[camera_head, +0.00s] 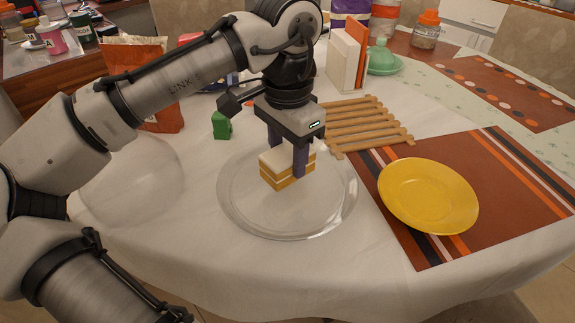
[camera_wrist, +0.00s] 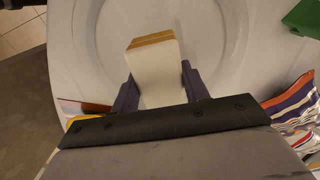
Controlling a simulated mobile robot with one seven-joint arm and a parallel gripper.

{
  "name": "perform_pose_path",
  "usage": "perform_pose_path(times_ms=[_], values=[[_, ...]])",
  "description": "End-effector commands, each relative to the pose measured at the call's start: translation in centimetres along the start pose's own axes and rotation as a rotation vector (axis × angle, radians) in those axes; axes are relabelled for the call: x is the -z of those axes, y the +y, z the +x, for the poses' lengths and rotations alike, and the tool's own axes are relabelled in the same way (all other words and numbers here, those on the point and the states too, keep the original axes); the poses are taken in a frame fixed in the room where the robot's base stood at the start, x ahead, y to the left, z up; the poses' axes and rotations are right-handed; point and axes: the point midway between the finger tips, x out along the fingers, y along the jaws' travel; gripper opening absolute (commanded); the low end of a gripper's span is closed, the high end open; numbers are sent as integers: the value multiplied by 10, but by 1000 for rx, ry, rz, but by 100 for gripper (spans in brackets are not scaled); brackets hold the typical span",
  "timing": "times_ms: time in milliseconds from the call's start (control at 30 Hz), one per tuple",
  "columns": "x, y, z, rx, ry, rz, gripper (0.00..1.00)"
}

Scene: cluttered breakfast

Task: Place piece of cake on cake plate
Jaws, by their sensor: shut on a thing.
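The piece of cake (camera_head: 276,176) is a layered yellow and white block. My gripper (camera_head: 287,160) is shut on it, with a dark finger on each side. The cake is over the clear glass cake plate (camera_head: 248,222), near its middle; I cannot tell whether it touches the plate. In the wrist view the white top of the cake (camera_wrist: 155,75) shows between the fingers of my gripper (camera_wrist: 158,85), and the round plate (camera_wrist: 90,45) is below it. The underside of the cake is hidden.
A clear dome (camera_head: 130,185) stands left of the plate. A wooden slatted trivet (camera_head: 362,124) is behind right, and a yellow plate (camera_head: 428,195) lies on a brown striped placemat (camera_head: 500,205). A small green object (camera_head: 221,126) stands behind left. The cloth in front is clear.

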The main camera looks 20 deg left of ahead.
Motion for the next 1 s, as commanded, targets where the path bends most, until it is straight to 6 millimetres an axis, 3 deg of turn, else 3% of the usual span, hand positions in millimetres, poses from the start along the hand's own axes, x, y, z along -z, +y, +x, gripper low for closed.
perform_pose_path(times_ms=[167, 533, 567, 700, 1000], values=[[0, 0, 27, 0, -1, -1, 21], [0, 0, 31, -1, 1, 0, 21], [0, 0, 31, 0, 0, -1, 48], [0, 0, 30, 0, 0, -1, 66], [0, 0, 30, 0, 0, -1, 67]])
